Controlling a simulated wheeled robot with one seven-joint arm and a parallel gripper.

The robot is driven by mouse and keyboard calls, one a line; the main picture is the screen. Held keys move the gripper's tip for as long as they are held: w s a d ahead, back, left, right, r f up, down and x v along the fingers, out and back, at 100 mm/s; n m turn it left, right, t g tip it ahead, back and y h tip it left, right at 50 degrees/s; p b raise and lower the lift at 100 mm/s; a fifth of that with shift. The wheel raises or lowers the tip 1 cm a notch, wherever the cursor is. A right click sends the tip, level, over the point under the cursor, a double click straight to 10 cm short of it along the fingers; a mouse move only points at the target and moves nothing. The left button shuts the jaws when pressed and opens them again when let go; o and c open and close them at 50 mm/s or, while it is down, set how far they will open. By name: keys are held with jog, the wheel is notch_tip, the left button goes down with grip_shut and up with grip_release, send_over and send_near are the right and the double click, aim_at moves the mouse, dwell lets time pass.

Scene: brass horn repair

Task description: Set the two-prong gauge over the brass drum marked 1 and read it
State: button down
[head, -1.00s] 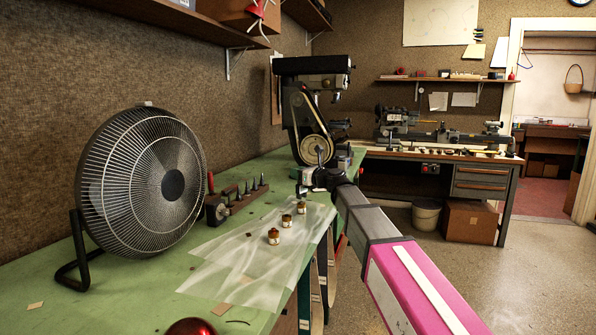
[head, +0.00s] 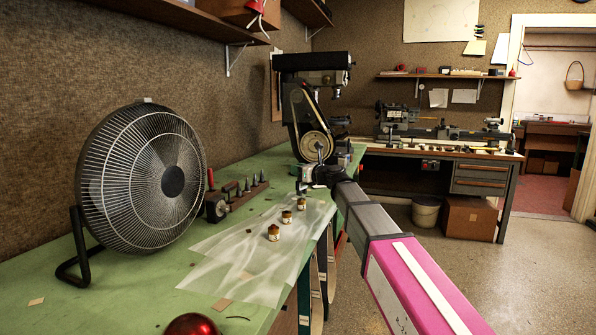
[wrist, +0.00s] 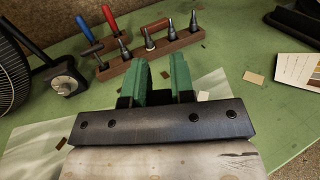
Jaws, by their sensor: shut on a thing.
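Three small brass drums stand in a slanting row on a clear sheet: a near one (head: 273,233), a middle one (head: 287,217) and a far one (head: 301,204). Their marks are too small to read. My gripper (head: 309,178) is above the bench, just beyond and above the far drum. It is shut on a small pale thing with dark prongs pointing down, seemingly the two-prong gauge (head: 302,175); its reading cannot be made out. In the wrist view the green fingers of my gripper (wrist: 161,78) show, but the gauge and drums are hidden.
A large fan (head: 150,190) stands at left. A wooden rack (wrist: 150,52) with several tools is at the bench's back. The clear sheet (head: 240,275) covers the bench front. A drill press (head: 305,110) stands at the far end. A red ball (head: 191,325) is near.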

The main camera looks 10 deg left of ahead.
jog(key=shift+f, duration=1.1)
dwell(1.3)
jog(key=shift+r, duration=0.1)
notch_tip(320, 180, up, 5)
jog(key=shift+f, duration=0.1)
dwell(0.9)
dwell(0.9)
